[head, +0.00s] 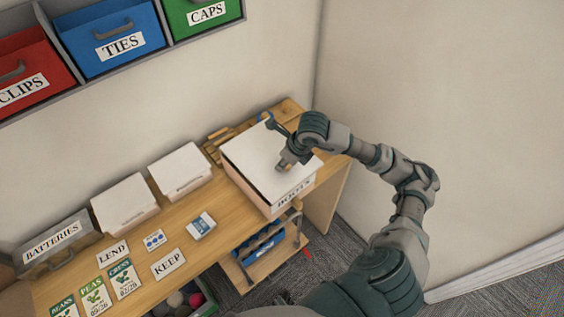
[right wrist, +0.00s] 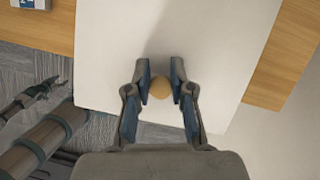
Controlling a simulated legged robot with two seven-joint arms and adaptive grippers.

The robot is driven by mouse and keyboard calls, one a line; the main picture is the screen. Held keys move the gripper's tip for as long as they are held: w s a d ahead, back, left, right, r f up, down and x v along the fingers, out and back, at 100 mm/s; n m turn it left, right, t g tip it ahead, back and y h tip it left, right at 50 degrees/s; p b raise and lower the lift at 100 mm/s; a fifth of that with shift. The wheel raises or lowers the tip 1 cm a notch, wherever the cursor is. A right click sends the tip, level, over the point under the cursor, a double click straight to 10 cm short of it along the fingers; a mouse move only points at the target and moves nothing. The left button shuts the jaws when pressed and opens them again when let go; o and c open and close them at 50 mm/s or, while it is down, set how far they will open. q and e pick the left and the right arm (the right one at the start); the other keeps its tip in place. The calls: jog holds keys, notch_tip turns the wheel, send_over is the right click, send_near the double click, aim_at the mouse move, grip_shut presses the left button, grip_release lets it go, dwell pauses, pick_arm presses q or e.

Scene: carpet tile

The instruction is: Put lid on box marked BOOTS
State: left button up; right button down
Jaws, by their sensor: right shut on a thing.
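The box marked BOOTS (head: 293,197) stands at the right end of the wooden desk. A white lid (head: 252,158) lies flat over its top, its front edge cutting across the top of the BOOTS label. I cannot tell whether any gap is left under it. My right gripper (head: 286,162) points down at the middle of the lid. In the right wrist view my right gripper (right wrist: 162,86) has its fingers on either side of the lid's round tan knob (right wrist: 161,88), shut on it. Part of what looks like my left gripper (right wrist: 42,95) shows there, its jaws unclear.
Two white-topped boxes (head: 124,202) (head: 180,170) stand left of the BOOTS box. A BATTERIES bin (head: 52,243), seed packets, a KEEP card (head: 168,263) and a small blue-white pack (head: 201,226) are on the desk (head: 190,243). Walls stand behind and right.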

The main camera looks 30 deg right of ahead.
aim_at(272, 172)
jog(key=shift+a, duration=0.25)
jog(key=shift+a+r, duration=0.2)
jog(key=shift+a, duration=1.3)
jog(key=shift+d+f, duration=0.1)
jog(key=shift+d, duration=0.65)
jog(key=shift+d+f, duration=0.15)
jog(key=shift+d, duration=0.1)
jog(key=shift+a, duration=0.6)
jog(key=shift+a+b, duration=0.2)
jog(key=shift+b, duration=0.15)
jog(key=shift+d, duration=0.5)
jog(key=shift+d+f, duration=0.1)
jog(key=shift+d, duration=0.1)
jog(key=shift+a, duration=0.35)
jog(key=shift+a+f+b, duration=0.15)
jog(key=shift+b, duration=0.2)
pick_arm(q)
jog(key=shift+a+f, duration=0.6)
jog(key=shift+f, duration=0.3)
